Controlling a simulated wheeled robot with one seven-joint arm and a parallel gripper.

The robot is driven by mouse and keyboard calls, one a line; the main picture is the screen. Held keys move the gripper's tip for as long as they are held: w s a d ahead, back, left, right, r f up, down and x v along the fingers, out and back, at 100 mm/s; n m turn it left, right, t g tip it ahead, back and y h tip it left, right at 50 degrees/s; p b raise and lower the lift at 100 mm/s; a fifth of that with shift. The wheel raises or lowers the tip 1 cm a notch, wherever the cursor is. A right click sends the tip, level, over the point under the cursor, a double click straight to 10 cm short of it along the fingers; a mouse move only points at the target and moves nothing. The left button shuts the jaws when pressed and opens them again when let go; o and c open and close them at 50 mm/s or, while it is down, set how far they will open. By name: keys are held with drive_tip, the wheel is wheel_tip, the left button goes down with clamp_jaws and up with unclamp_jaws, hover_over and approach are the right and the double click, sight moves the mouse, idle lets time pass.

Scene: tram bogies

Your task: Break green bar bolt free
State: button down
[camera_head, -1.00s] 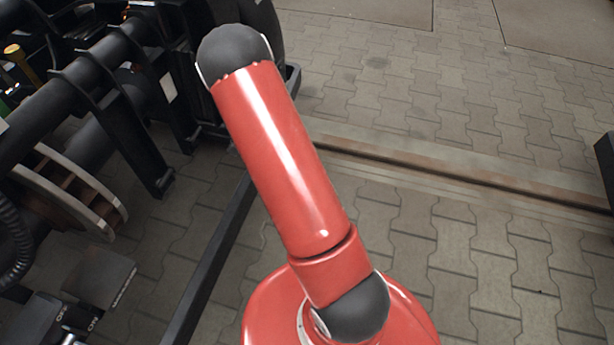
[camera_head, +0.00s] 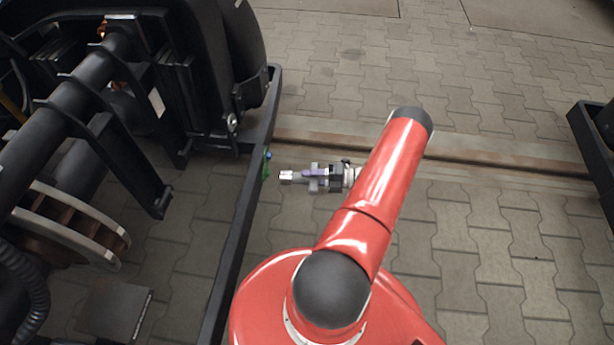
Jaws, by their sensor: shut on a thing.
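A small green part (camera_head: 266,167) with a blue spot at its top, perhaps the bolt, sits on the dark frame rail (camera_head: 235,235) left of my gripper. The gripper hangs to the right of the rail, over the paving. The jaws are small here, and the exact grip on the tool is hard to make out.
The dark bogie (camera_head: 150,90) with tubes and brackets fills the left side. Another dark structure (camera_head: 597,150) stands at the right edge. The paving (camera_head: 490,240) between them is free, crossed by a sunken rail (camera_head: 480,160).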

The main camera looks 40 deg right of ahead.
sight(295, 175)
drive_tip(key=shift+s+d+f+m+t+h, duration=0.2)
drive_tip(key=shift+d+f+m+t+h, duration=0.1)
drive_tip(key=shift+d+m+t+h, duration=0.4)
drive_tip(key=shift+a, duration=0.15)
drive_tip(key=shift+n+y+b, duration=0.3)
drive_tip(key=shift+b, duration=0.05)
drive_tip(key=shift+x, duration=3.25)
